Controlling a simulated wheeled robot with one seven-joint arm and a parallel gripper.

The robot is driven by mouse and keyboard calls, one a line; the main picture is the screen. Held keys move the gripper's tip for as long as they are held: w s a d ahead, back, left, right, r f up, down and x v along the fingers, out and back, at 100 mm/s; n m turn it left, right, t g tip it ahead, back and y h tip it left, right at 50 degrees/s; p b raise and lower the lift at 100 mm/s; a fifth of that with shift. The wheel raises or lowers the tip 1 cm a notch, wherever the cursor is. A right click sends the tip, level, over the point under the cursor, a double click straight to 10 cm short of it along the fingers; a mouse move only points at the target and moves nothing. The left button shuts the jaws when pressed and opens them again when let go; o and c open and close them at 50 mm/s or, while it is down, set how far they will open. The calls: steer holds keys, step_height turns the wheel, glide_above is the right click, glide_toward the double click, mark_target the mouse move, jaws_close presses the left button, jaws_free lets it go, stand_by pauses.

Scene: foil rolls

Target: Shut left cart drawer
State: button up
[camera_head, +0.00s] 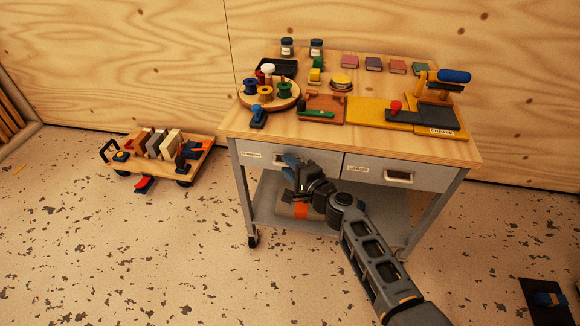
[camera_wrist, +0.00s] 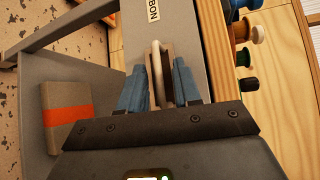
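The left cart drawer (camera_head: 258,156) has a grey front with a small label on its left part. It looks level or nearly level with the cart front; any small gap is too small to tell. In the wrist view the drawer front (camera_wrist: 144,45) fills the upper middle, its label partly cut off. My gripper (camera_head: 289,166) is in front of this drawer. In the wrist view its blue fingers (camera_wrist: 160,88) stand either side of the pale drawer handle (camera_wrist: 184,78). I cannot tell whether they press on it. The fingers partly hide the handle.
The right drawer (camera_head: 403,173) looks flush. The cart's wooden top (camera_head: 240,123) holds spools, jars and tools. A lower shelf holds a brown, orange-banded package (camera_wrist: 66,116). A low wooden trolley (camera_head: 128,163) stands to the left. The floor in front is mostly clear.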

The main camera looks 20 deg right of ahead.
steer(key=shift+r, duration=0.1)
steer(key=p+v, duration=0.1)
steer(key=v, duration=0.6)
steer(key=shift+s, duration=0.4)
steer(key=s+a+r+n+g+h+p, duration=0.15)
steer(key=s+n, duration=0.25)
steer(key=s, duration=1)
steer(key=s+r+n+g+h+p, duration=0.1)
steer(key=s+n+h+p, duration=0.2)
steer(key=s, duration=1)
steer(key=s+a+r+n+y+p, duration=0.1)
steer(key=s+r+n+p, duration=0.1)
steer(key=s+r+n, duration=0.3)
steer(key=s+a+r+n+t+p, duration=0.1)
steer(key=s+r+n, duration=0.4)
steer(key=s+r, duration=0.8)
step_height(320, 180, up, 6)
steer(key=shift+a+f+n+y+p, duration=0.25)
steer(key=shift+a+n+y+p, duration=0.1)
steer(key=shift+a+n, duration=0.1)
